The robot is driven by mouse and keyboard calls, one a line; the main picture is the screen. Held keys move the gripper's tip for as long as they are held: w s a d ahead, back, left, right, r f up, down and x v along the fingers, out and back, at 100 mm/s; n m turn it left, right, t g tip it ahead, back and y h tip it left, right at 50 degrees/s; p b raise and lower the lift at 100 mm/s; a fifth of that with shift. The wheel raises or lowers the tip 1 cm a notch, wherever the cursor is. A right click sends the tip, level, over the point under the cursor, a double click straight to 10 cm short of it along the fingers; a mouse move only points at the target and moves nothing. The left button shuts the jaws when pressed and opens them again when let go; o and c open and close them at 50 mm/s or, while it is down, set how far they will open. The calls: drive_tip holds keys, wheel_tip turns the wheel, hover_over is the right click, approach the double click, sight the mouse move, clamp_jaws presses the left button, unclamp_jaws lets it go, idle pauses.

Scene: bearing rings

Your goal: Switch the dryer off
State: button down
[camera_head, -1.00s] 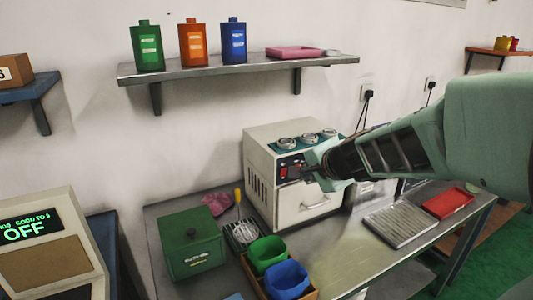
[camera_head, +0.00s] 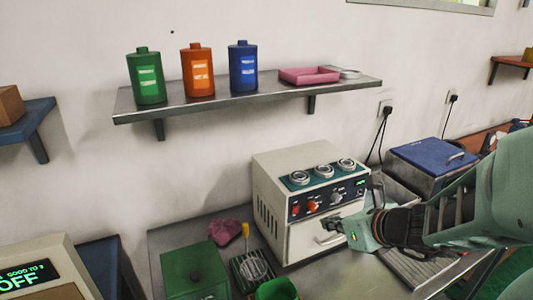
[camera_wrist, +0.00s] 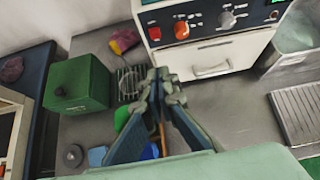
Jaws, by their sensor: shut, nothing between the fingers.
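The dryer (camera_head: 285,232) is a cream box on the steel bench, with several metal rings on its teal top. Its dark front panel carries a red switch (camera_head: 296,209) at the left, an orange-red knob (camera_head: 313,206), a grey knob (camera_head: 336,198) and a small green-lit display (camera_head: 361,182). The switch also shows in the wrist view (camera_wrist: 154,33). I cannot tell the switch's position. My gripper (camera_head: 332,227) is shut and empty, in front of the dryer's lower front near the drawer handle (camera_wrist: 212,71). In the wrist view its tips (camera_wrist: 165,76) lie below the panel, apart from the switch.
A shelf (camera_head: 230,95) with bottles hangs above.

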drive_tip(key=shift+m, duration=0.3)
drive_tip(key=b, duration=0.6)
approach(297, 210)
drive_tip(key=x, duration=0.5)
drive_tip(key=shift+s+f, duration=0.3)
drive_tip(key=shift+f, duration=0.1)
drive_tip(key=shift+w+a+p, duration=0.15)
drive_tip(key=shift+w+p, duration=0.15)
drive_tip(key=shift+w, duration=0.3)
